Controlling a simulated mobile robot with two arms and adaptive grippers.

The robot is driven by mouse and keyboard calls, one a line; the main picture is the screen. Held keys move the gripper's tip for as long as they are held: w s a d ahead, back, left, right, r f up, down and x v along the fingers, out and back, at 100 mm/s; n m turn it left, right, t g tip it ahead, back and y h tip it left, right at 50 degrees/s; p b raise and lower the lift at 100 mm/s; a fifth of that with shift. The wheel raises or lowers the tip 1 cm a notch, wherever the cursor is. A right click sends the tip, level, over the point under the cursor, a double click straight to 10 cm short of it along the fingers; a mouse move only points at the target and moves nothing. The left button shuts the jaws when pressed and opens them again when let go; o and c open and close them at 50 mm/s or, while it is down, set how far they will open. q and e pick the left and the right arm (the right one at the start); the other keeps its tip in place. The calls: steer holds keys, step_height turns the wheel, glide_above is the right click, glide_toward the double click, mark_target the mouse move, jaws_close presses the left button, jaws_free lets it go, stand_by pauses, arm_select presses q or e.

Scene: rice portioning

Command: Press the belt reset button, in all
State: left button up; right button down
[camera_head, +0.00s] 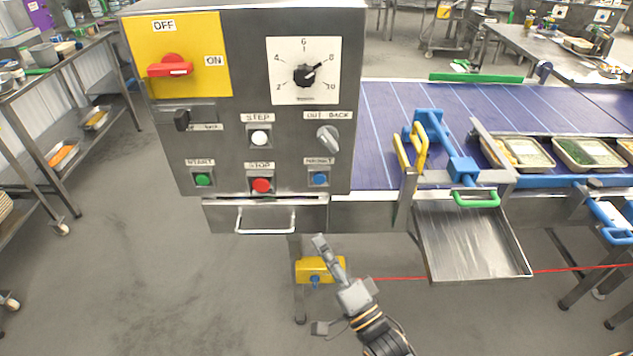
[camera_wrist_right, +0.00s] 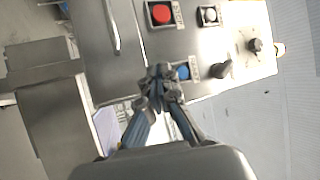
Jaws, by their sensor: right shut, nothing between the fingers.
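A grey control panel (camera_head: 225,130) carries a blue button (camera_head: 319,179) at its lower right, under a label I cannot read clearly. In the right wrist view the blue button (camera_wrist_right: 183,72) shows just right of the fingertips. A second blue button (camera_head: 315,281) sits on a yellow box (camera_head: 308,268) on the stand below the panel. My right gripper (camera_head: 320,241) is shut and empty, below the panel and partly in front of the yellow box; it also shows in the right wrist view (camera_wrist_right: 161,74). Whether it touches anything is unclear. My left gripper is out of view.
The panel also has a green start button (camera_head: 202,179), a red stop button (camera_head: 261,185), a white step button (camera_head: 259,138) and a red switch (camera_head: 170,67). A drawer handle (camera_head: 265,222) projects below. A red cord (camera_head: 400,279) runs right from the yellow box. A conveyor (camera_head: 385,130) stands right.

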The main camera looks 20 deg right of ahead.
step_height(320, 180, up, 8)
steer(key=s+m+t+y, duration=0.1)
steer(key=s+t, duration=0.1)
steer(key=shift+a+f+y, duration=0.15)
steer(key=shift+a+y, duration=0.15)
steer(key=b, duration=0.2)
glide_toward(319, 178)
steer(key=w+a+r, duration=0.2)
steer(key=a+r, duration=0.2)
steer(key=shift+w+d, duration=0.2)
steer(key=shift+w, duration=0.25)
steer(key=shift+w+d, duration=0.2)
steer(key=shift+w, duration=0.3)
steer(key=shift+w+d, duration=0.1)
steer(key=shift+w, duration=0.3)
